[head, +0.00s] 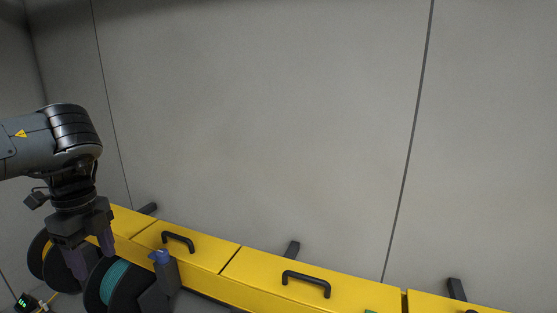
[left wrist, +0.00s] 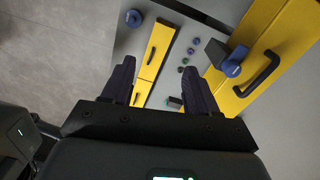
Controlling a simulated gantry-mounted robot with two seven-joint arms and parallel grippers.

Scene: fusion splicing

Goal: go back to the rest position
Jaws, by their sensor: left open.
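My left gripper (head: 91,258) hangs at the lower left of the head view, fingers pointing down and spread apart with nothing between them. It appears in front of the spools and the yellow cabinet, and its distance from them is hard to judge. In the left wrist view its two dark fingers (left wrist: 158,70) are parted and empty, with a grey surface and yellow panels beyond. My right gripper is in neither view.
Black spools, one with teal windings (head: 117,282), stand near my left gripper. A blue knob (head: 160,257) tops a dark holder. A yellow cabinet (head: 225,250) with black handles (head: 306,283) runs along the bottom. The wall (head: 260,120) above is bare, with free space before it.

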